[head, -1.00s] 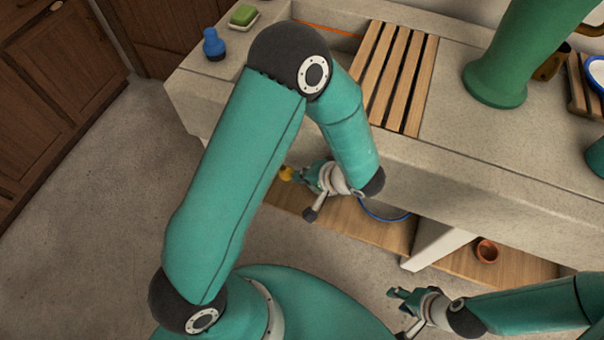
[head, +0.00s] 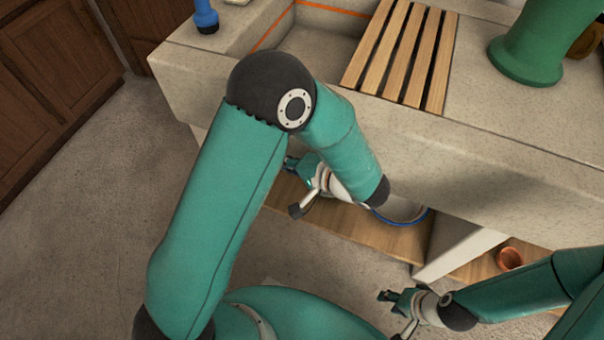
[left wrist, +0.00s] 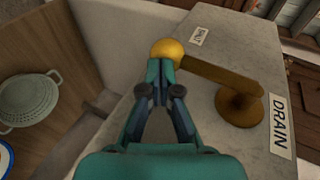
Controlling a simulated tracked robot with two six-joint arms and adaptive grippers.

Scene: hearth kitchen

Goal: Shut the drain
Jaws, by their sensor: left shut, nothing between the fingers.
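The drain lever (left wrist: 215,76) is a brass arm with a yellow ball knob (left wrist: 167,52) at its end and a round base. It sits on a pale stone face in the left wrist view, beside a DRAIN label (left wrist: 280,125). My left gripper (left wrist: 159,68) is shut and empty, with its tips at the lower edge of the knob. I cannot tell whether they touch it. In the head view my left gripper (head: 290,164) is below the counter front, and the lever is hidden. My right gripper (head: 384,296) is low at right, too small to read its jaws.
A stone sink (head: 312,48) and wooden slats (head: 398,62) lie above. A small label (left wrist: 199,36) is near the knob. A colander (left wrist: 29,103) stands on the wooden shelf at left in the left wrist view. A copper-coloured pot (head: 509,258) is on the lower shelf.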

